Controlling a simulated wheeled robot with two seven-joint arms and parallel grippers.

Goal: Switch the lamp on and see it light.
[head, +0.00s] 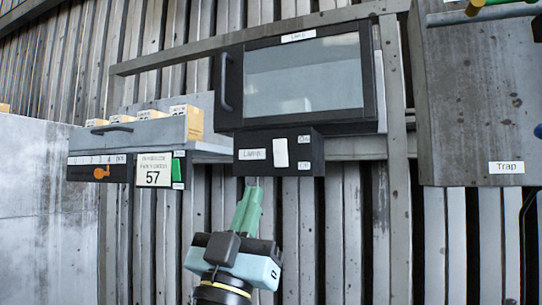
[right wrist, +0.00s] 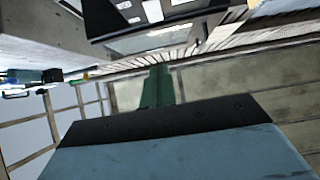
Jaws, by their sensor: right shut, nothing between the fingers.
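The lamp (head: 303,78) is a dark-framed box with a pale grey glass front, with a label at its top; the glass looks dull, with no clear glow. Below it is a black switch box (head: 311,153) labelled "Lamp", with a white rocker switch (head: 281,153) between its name label and small "On" (upper) and "Off" (lower) labels. Which way the rocker is tipped I cannot tell. My right gripper (head: 250,190) is shut and empty, its green fingers pointing up just below the switch box's left part. Its fingers (right wrist: 157,85) also show in the right wrist view. My left gripper is not in view.
A grey shelf (head: 200,124) with several yellow boxes stands left of the lamp, with an orange slider (head: 102,172) and a "57" card (head: 153,171) on its front. A grey "Trap" box (head: 470,110) hangs at right. A metal post (head: 397,220) stands between.

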